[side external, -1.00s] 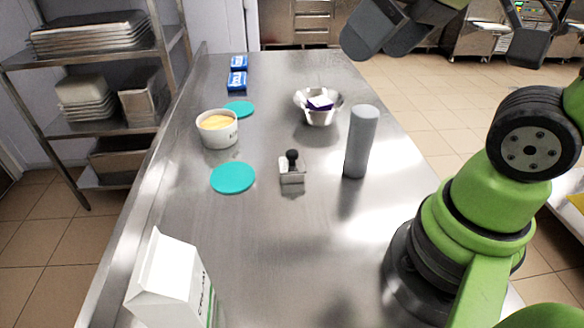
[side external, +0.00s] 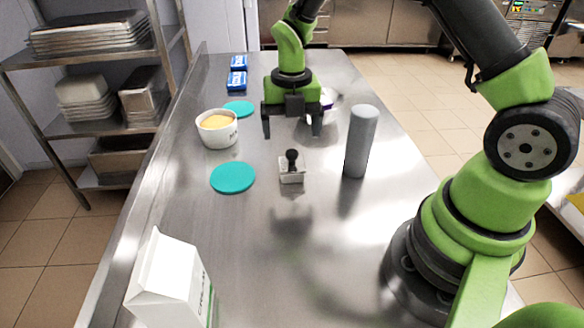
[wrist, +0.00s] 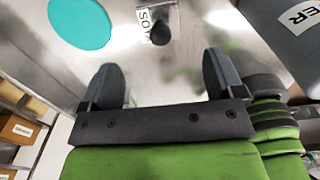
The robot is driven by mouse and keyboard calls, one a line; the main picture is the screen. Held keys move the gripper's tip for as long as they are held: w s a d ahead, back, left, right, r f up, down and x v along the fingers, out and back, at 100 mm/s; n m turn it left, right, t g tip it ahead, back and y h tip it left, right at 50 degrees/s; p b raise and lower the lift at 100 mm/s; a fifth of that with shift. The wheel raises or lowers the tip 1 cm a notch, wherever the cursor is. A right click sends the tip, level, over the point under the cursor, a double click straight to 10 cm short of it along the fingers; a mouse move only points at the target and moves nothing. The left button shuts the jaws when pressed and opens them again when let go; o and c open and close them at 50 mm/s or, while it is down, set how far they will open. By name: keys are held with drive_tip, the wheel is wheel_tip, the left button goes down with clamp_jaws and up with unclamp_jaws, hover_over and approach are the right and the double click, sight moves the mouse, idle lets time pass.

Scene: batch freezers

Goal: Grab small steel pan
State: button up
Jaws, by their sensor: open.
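The small steel pan (side external: 292,176) is a small square metal container with an upright black knob, standing mid-table. In the wrist view the pan (wrist: 172,14) is at the top centre, with a white label, partly readable as "SOY", and the knob toward me. My gripper (side external: 292,128) points down above the table, on the far side of the pan in the side view. Its jaws are open and empty. In the wrist view its fingertips (wrist: 162,70) are spread, apart from the pan, which lies beyond the gap between them.
A grey cylinder (side external: 361,142) stands close right of the pan. A teal disc (side external: 233,177) lies left, with another (side external: 239,108) farther back. A white tub (side external: 218,130), blue packs (side external: 237,80) and a cream carton (side external: 170,285) stand around.

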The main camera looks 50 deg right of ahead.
sight(292, 152)
wheel_tip(292, 152, down, 9)
drive_tip(key=shift+d+f, duration=0.1)
drive_tip(key=c, duration=1.2)
drive_tip(key=shift+r, duration=0.2)
